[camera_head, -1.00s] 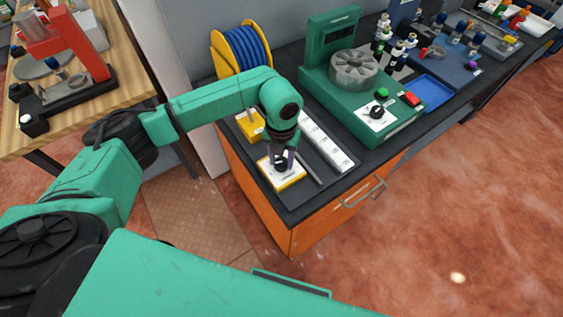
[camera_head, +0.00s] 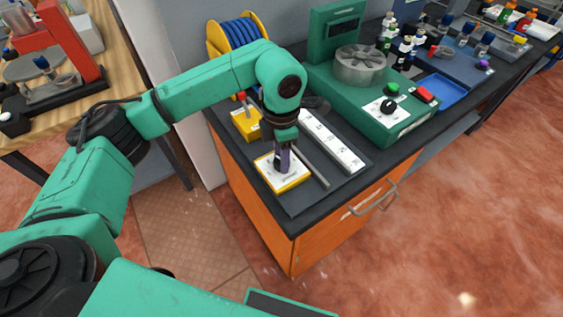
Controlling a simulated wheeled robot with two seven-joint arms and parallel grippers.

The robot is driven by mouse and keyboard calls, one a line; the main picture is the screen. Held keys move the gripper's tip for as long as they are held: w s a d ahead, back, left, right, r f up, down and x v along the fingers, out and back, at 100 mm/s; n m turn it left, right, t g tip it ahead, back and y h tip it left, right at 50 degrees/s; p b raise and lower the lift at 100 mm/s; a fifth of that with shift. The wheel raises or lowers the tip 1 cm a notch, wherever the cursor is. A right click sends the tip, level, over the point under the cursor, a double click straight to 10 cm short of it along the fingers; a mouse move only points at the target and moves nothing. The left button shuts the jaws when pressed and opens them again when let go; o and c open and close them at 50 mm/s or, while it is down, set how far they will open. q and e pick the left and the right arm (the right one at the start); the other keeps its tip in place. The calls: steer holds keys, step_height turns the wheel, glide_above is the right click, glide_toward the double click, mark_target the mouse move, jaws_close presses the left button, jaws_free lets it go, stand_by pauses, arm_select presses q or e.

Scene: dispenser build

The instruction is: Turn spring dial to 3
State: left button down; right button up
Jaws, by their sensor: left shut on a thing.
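The spring dial is a black knob (camera_head: 278,161) on a white plate with a yellow base (camera_head: 291,182), near the front left corner of the dark bench. My left gripper (camera_head: 282,166) points down over this plate. It is shut on the knob, and its fingers hide most of it. The marks on the plate are too small to read, so the dial's setting cannot be told. My right gripper is not in view.
A white strip (camera_head: 333,142) and a thin grey rod (camera_head: 310,163) lie right of the dial. A yellow box with a lever (camera_head: 246,123) and a blue hose reel (camera_head: 237,42) stand behind. A green machine (camera_head: 375,100) with another black knob stands to the right.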

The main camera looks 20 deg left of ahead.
arm_select(q)
steer(key=m+b, duration=0.3)
steer(key=m, duration=0.1)
steer(key=shift+w+f+m, duration=0.1)
steer(key=shift+m, duration=0.2)
steer(key=m+b, duration=0.1)
steer(key=m, duration=0.1)
steer(key=m+b, duration=0.1)
steer(key=m, duration=0.1)
steer(key=shift+r+m, duration=0.2)
steer(key=shift+m, duration=0.2)
steer(key=shift+c, duration=1.9)
jaws_free()
step_height(320, 180, up, 6)
steer(key=shift+f+b, duration=0.15)
steer(key=shift+b, duration=0.2)
step_height(320, 180, up, 9)
steer(key=p, duration=0.2)
